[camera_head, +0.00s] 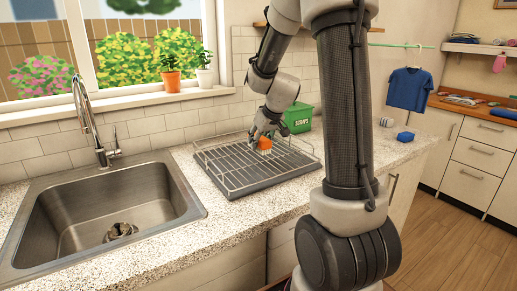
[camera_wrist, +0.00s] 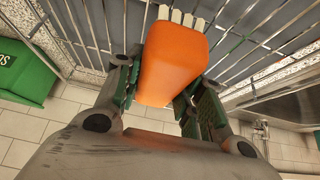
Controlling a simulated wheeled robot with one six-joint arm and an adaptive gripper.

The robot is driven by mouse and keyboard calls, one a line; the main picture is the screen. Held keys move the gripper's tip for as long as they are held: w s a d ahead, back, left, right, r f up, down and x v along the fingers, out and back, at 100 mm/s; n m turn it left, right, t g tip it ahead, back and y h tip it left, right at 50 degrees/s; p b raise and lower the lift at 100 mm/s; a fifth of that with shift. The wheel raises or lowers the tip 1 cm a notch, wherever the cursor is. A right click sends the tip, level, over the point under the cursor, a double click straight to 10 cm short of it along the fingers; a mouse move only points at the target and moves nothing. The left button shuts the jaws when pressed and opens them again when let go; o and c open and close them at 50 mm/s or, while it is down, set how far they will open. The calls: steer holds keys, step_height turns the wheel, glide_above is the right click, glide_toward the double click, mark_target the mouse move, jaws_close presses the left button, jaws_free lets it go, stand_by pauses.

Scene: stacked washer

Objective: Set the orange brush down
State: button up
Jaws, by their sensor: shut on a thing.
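The orange brush (camera_head: 265,143) is at the far part of the dish rack (camera_head: 231,189), with its pale bristles downward. It also shows in the wrist view (camera_wrist: 173,62), where its orange body sits between the two fingers and its bristles point at the rack's wires. My gripper (camera_head: 258,136) is shut on the brush, and the same gripper fills the lower wrist view (camera_wrist: 158,95). Whether the bristles touch the rack wires is too small to tell.
A steel sink (camera_head: 100,211) with a tall tap (camera_head: 88,120) is at left. A green box (camera_head: 298,118) stands behind the rack. A blue sponge (camera_head: 405,136) lies on the counter at right. Potted plants (camera_head: 171,80) stand on the windowsill. The rack is otherwise empty.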

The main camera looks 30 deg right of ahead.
mark_target(259, 147)
steer(key=shift+f, duration=1.55)
steer(key=shift+f, duration=0.15)
steer(key=o, duration=1)
steer(key=shift+c, duration=0.2)
